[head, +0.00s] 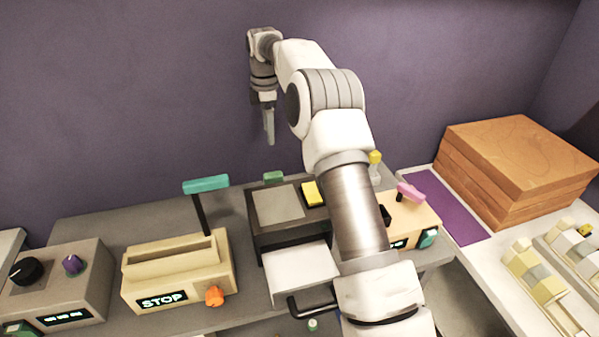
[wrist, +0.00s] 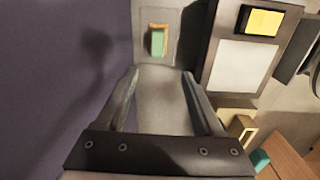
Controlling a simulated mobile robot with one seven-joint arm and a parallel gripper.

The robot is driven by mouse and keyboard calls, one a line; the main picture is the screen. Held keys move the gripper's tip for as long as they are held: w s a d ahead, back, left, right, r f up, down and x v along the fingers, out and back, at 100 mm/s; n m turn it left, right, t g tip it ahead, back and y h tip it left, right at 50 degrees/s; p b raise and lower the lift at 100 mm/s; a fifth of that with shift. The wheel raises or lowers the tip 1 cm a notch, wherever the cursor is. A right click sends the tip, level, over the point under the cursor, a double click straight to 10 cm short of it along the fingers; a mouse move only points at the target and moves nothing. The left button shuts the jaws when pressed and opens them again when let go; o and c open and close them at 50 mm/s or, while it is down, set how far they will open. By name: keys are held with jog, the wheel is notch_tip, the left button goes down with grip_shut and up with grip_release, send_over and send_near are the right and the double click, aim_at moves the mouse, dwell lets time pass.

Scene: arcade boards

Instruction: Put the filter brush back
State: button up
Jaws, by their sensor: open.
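My gripper (head: 269,135) hangs fingers-down in the air near the purple wall, above and behind the dark machine. In the wrist view my gripper (wrist: 160,75) is open, with nothing between its fingers. A small green block (head: 273,177) stands behind the dark machine. It also shows in the wrist view (wrist: 157,42), on a pale plate just beyond the fingertips and apart from them. A yellow-topped white piece (head: 375,158) stands behind my arm at the right. I cannot tell which of these, if any, is the filter brush.
The dark machine (head: 257,240) has a yellow block (head: 312,193) on top and a white tray (head: 300,272) in front. A cream STOP box (head: 178,268) with a teal lever (head: 206,184) stands left. Stacked wooden boards (head: 520,165) lie right. Bare counter shows behind the boxes.

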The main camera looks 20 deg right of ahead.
jog(key=s+r+m+t, duration=0.3)
jog(key=s+r+m, duration=0.6)
jog(key=s+r, duration=0.95)
jog(key=s+f+m+t, duration=0.1)
jog(key=s+f+m, duration=0.2)
jog(key=s, duration=0.9)
jog(key=s+f+m+t, duration=0.1)
jog(key=s+f+m, duration=0.3)
jog(key=s, duration=0.8)
jog(key=shift+d+m, duration=0.25)
jog(key=shift+m, duration=0.55)
